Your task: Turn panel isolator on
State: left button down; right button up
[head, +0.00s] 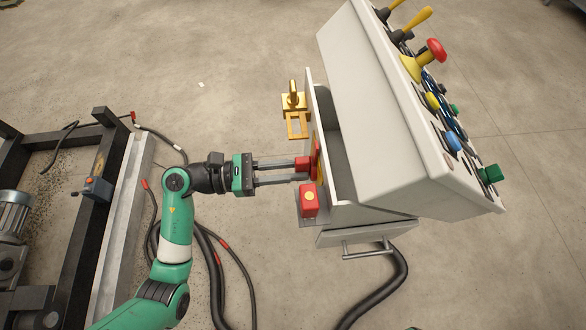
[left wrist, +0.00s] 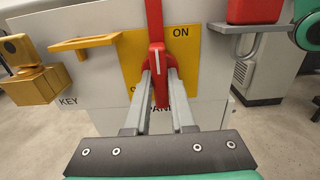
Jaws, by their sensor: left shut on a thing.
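The isolator's red handle (left wrist: 156,35) stands upright in the left wrist view, with a white line on its hub. Behind it is a yellow plate (left wrist: 187,65) marked ON at upper right; its lower-left lettering is mostly hidden by a finger. My left gripper (left wrist: 161,80) has its two fingers around the handle's lower part and is shut on it. In the head view my left gripper (head: 305,169) reaches from the left to the side of the grey control console (head: 372,110), and the red handle (head: 302,162) shows at its fingertips. My right gripper is not in view.
A brass key block (head: 293,101) and a brass bracket (head: 297,125) stick out beside the plate. A dark frame (head: 75,210) stands at left; cables (head: 212,255) lie on the floor.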

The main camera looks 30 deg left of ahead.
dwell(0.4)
pick_arm(q)
jog(key=c, duration=0.8)
grip_release()
jog(key=shift+o, duration=0.2)
jog(key=p+v, duration=0.2)
jog(key=v, duration=0.9)
jog(key=shift+s+a+p, duration=0.2)
jog(key=shift+p, duration=0.15)
